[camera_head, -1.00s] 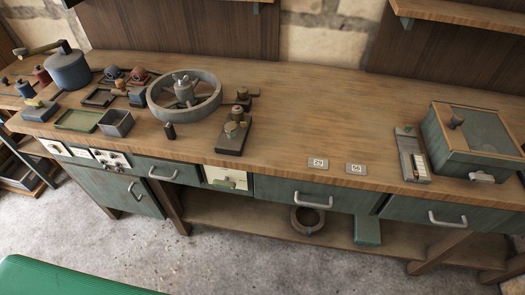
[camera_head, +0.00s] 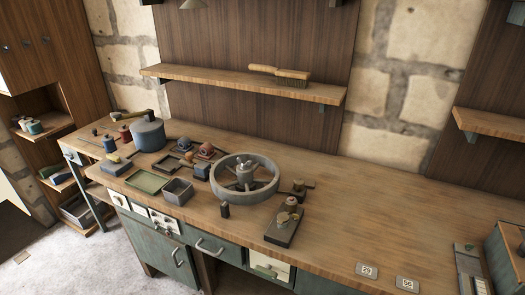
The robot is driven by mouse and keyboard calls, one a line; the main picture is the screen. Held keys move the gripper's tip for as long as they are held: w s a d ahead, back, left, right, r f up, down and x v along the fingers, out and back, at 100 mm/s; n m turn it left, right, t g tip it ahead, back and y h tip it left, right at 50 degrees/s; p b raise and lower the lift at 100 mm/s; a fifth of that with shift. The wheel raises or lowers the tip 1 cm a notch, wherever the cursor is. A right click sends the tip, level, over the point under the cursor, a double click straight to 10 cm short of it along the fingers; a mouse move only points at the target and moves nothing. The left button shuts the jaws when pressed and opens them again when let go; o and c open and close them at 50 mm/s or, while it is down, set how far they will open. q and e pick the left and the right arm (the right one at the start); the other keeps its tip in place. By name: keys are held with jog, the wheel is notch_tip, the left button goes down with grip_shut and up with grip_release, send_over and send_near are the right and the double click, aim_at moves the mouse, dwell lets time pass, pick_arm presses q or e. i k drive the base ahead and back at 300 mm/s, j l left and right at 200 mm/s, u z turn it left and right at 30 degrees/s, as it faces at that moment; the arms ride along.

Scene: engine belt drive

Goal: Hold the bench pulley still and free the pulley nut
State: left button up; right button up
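The bench pulley (camera_head: 217,181) is a grey spoked wheel lying flat on the workbench, left of the picture's middle. A grey hub piece with a small top (camera_head: 245,172) stands up at its centre; this may be the pulley nut, but it is too small to be sure. Neither of my grippers shows in the head view.
A dark block with round knobs (camera_head: 284,227) sits right of the pulley, and a small dark cylinder (camera_head: 225,210) stands in front. A grey open box (camera_head: 178,192), green tray (camera_head: 147,182) and blue pot (camera_head: 148,134) are left.

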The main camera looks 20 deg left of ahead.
aim_at(244, 166)
jog(key=i+j, duration=0.1)
jog(key=j, duration=0.35)
jog(key=i+j, duration=0.1)
jog(key=j, duration=0.35)
jog(key=i+j, duration=0.1)
jog(key=j, duration=0.35)
jog(key=i+j, duration=0.1)
jog(key=j, duration=0.35)
jog(key=i+j, duration=0.1)
jog(key=j, duration=0.3)
jog(key=z, duration=0.05)
